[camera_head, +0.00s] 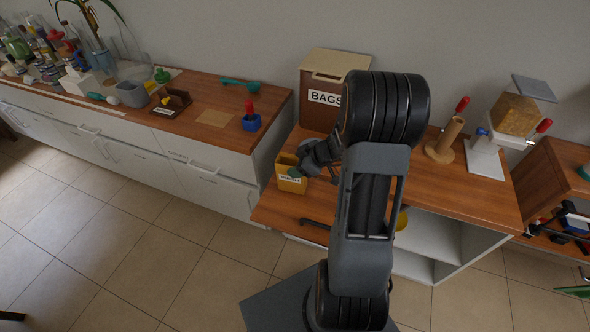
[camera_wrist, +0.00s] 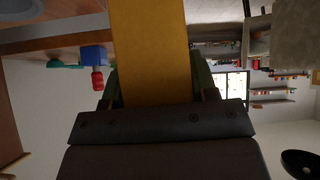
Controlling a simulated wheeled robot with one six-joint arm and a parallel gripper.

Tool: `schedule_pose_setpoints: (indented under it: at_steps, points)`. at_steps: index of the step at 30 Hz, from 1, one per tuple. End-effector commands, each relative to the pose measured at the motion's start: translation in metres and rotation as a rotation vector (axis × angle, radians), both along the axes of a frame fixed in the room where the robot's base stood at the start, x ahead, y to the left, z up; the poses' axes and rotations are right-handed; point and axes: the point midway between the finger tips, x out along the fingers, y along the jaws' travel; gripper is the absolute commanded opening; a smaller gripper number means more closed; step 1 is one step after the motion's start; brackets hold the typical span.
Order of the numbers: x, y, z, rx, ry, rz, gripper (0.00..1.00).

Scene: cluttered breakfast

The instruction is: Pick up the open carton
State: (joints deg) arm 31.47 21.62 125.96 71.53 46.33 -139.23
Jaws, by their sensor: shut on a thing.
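In the wrist view the carton (camera_wrist: 152,50) fills the upper middle as a yellow face between the two fingers of my gripper (camera_wrist: 155,90). Whether the carton touches the counter is hard to tell. My arm hides part of the counter behind and to the right.
A brown box labelled BAGS (camera_head: 322,95) stands behind the carton. A blue block with a red-handled tool (camera_head: 251,122) stands on the left counter (camera_head: 225,140). A wooden post (camera_head: 447,140) and a white stand (camera_head: 485,158) are to the right. The tiled floor in front is clear.

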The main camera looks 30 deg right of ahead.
Motion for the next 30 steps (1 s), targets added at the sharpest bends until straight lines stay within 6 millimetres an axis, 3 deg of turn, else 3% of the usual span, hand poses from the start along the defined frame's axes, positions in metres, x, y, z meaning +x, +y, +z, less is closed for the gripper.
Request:
schedule_pose_setpoints:
  at_steps: [8, 17, 24, 30]
  points:
    - [0.001, 0.0, 0.028, -0.005, -0.008, 0.001, 0.12]
    - [-0.05, -0.009, 0.09, -0.005, -0.008, -0.003, 0.12]
    - [-0.099, -0.018, 0.111, -0.004, -0.003, -0.005, 0.12]
    - [-0.125, -0.022, 0.123, -0.002, -0.002, -0.004, 0.12]
